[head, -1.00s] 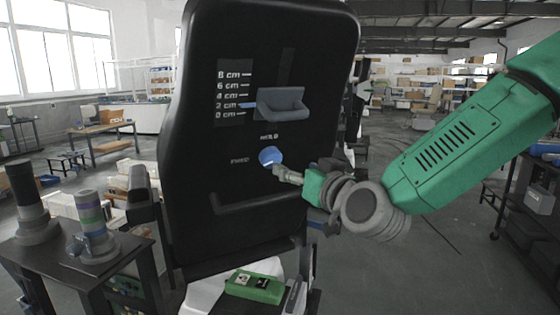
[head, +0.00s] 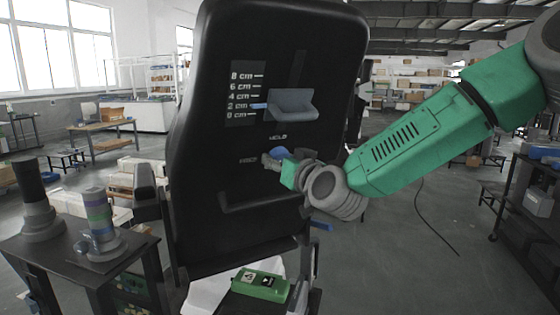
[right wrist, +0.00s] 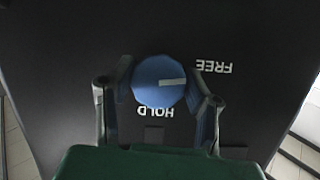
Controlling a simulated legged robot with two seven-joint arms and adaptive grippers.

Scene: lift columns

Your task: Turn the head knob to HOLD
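The blue round knob (head: 281,153) is on the black upright panel (head: 225,180), below the HOLD label (head: 278,137) and right of the FREE label (head: 248,160). In the right wrist view the knob (right wrist: 158,82) appears upside down, with its white mark pointing right, roughly towards FREE (right wrist: 214,66) and not at HOLD (right wrist: 155,112). My right gripper (head: 271,160) is at the knob. In the right wrist view its fingers (right wrist: 162,88) are spread on either side of the knob; firm contact is not clear. My left gripper is out of view.
A grey ledge-like piece (head: 291,105) sticks out above the knob beside a centimetre scale (head: 246,94). A green box (head: 260,285) sits at the panel's foot. A dark table (head: 70,257) with two cylindrical objects stands at left. The floor at right is largely clear.

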